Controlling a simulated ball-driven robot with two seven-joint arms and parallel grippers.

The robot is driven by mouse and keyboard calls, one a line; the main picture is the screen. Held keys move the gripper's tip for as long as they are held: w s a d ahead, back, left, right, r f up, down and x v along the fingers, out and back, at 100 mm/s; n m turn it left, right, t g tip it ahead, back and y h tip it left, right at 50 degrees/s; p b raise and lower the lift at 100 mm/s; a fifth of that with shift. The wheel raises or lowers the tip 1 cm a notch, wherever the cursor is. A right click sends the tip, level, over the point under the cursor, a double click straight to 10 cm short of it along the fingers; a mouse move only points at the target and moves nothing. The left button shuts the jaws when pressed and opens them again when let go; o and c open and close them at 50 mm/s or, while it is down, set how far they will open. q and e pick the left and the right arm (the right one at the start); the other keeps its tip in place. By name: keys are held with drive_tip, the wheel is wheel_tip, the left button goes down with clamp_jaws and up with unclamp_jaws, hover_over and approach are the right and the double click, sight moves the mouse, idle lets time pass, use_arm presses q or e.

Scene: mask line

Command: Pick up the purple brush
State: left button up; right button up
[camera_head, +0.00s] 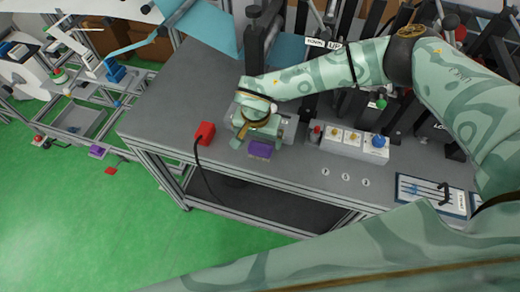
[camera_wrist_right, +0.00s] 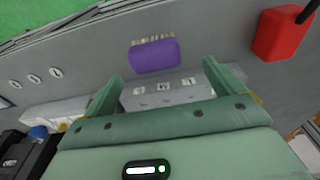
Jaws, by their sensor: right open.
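The purple brush (camera_head: 260,149) lies on the grey table near its front edge. In the right wrist view the purple brush (camera_wrist_right: 154,55) shows a flat purple block with a row of pale bristles along its far side. My right gripper (camera_head: 250,134) is over the table just behind the brush. In the right wrist view my right gripper (camera_wrist_right: 163,72) has its two fingers wide apart with nothing between them, and the brush lies just beyond the fingertips. I cannot tell the exact height of the fingers above the table. My left gripper is not in view.
A red block with a black cable (camera_head: 205,132) sits left of the brush, also in the right wrist view (camera_wrist_right: 281,36). A white numbered fixture (camera_wrist_right: 166,92) lies beneath the fingers. A white control box (camera_head: 352,142) with knobs stands to the right. The table's left part is clear.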

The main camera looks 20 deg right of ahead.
sight(260, 146)
drive_tip(key=f, duration=0.4)
drive_tip(key=shift+s+d+f, duration=0.15)
drive_tip(key=shift+s+d, duration=0.05)
drive_tip(key=shift+f, duration=0.2)
drive_tip(key=c, duration=1.1)
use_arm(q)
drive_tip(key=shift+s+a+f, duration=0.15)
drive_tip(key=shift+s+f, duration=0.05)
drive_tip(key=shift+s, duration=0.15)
use_arm(e)
drive_tip(key=shift+o, duration=0.2)
drive_tip(key=shift+r, duration=0.1)
drive_tip(key=shift+r, duration=0.5)
wheel_tip(260, 146, up, 3)
drive_tip(key=shift+s+f+p, duration=0.1)
drive_tip(key=shift+s+p, duration=0.05)
drive_tip(key=shift+p, duration=0.15)
use_arm(q)
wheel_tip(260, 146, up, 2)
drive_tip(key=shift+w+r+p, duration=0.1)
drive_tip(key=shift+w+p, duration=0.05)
drive_tip(key=shift+p, duration=0.45)
use_arm(e)
drive_tip(key=s+d+r, duration=0.1)
drive_tip(key=s+r, duration=0.8)
drive_tip(key=s, duration=0.4)
drive_tip(key=shift+s+d, duration=0.3)
